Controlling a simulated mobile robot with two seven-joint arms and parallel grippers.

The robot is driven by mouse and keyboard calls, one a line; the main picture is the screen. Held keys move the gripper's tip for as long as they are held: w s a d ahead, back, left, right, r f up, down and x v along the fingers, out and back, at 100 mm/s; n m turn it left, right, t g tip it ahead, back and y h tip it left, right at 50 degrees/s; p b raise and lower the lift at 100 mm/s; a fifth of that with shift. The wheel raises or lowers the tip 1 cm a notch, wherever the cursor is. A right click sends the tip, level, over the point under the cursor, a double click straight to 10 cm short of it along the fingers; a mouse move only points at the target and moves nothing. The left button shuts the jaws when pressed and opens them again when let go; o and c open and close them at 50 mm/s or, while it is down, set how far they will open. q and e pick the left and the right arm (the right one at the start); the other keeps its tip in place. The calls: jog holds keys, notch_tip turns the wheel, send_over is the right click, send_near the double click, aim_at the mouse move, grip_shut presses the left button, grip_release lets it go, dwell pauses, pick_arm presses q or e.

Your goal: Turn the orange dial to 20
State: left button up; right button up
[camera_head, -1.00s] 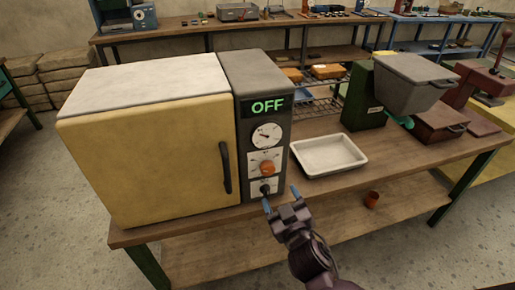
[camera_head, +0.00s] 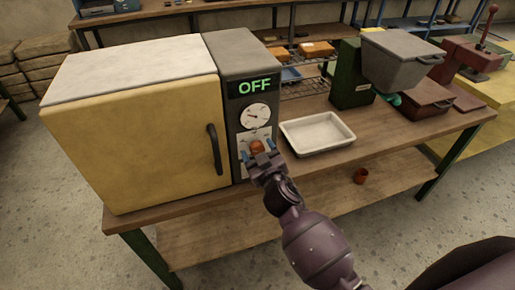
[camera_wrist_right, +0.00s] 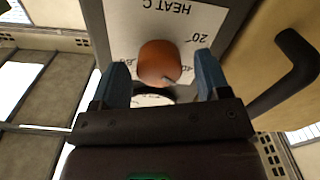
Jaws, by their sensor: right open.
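The orange dial (camera_head: 257,146) sits on the dark control panel of the yellow oven (camera_head: 135,145), below a white round gauge (camera_head: 256,116) and a green display (camera_head: 254,86) reading OFF. In the right wrist view the dial (camera_wrist_right: 159,62) appears upside down on a white plate marked HEAT C, with 20 and 40 legible beside it. My right gripper (camera_head: 260,154) is open in front of the dial; in the wrist view its blue fingers (camera_wrist_right: 162,75) stand on either side of the dial, with gaps visible. The dial's setting is unclear. My left gripper is not in view.
The black oven door handle (camera_head: 214,149) is just left of the panel. A white tray (camera_head: 317,145) lies on the bench to the right, with a green machine (camera_head: 352,85) behind it. An orange-brown cup (camera_head: 360,176) stands on the lower shelf.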

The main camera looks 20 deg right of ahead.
jog(key=shift+w, duration=0.5)
jog(key=c, duration=0.9)
jog(key=shift+n, duration=0.4)
jog(key=n, duration=0.5)
jog(key=shift+a+n, duration=0.1)
jog(key=shift+n, duration=0.2)
jog(key=n, duration=0.5)
jog(key=shift+f+p, duration=0.15)
jog(key=shift+p, duration=0.15)
jog(key=shift+n, duration=0.4)
